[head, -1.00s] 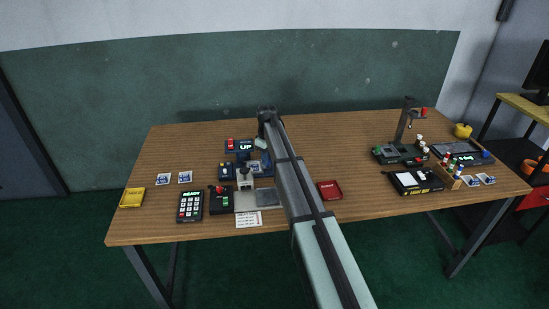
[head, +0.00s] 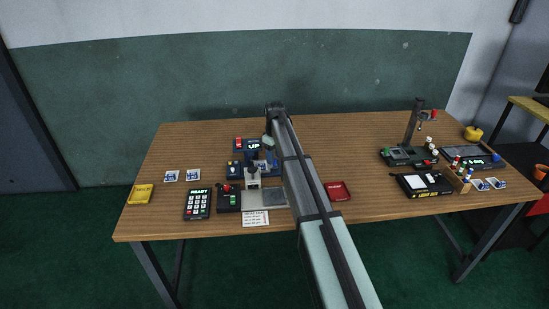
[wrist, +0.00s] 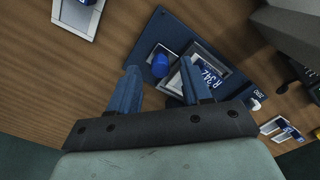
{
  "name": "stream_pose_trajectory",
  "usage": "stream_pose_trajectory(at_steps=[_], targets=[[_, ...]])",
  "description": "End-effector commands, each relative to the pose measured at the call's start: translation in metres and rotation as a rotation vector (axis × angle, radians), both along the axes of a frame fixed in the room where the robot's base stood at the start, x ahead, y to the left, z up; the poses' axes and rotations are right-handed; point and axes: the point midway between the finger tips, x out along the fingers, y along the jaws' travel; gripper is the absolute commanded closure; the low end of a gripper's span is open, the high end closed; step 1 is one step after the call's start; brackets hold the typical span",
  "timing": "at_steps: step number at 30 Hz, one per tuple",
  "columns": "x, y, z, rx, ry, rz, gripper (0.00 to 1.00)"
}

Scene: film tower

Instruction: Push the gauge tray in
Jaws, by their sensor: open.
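A dark blue card (wrist: 211,75) marked "R 342" lies in the tray. My gripper (wrist: 158,84) is open and empty, with its fingertips over the near edge of the gauge. The right finger overlaps the tray and card in the picture; I cannot tell whether it touches. In the head view my gripper (head: 268,142) hangs above the gauge.
A display box reading "UP" (head: 252,146) stands behind the gauge. A red tray (head: 338,191) lies to the right.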

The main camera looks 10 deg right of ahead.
Motion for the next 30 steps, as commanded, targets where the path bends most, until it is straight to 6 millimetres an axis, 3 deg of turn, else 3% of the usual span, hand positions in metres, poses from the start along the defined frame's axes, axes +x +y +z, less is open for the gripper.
stream_pose_trajectory(at_steps=[12,18,30], targets=[[0.001,0.0,0.079,0.0,-0.003,0.0,0.52],[0.001,0.0,0.109,0.0,-0.001,0.0,0.52],[0.0,0.0,0.128,0.0,-0.001,0.0,0.52]])
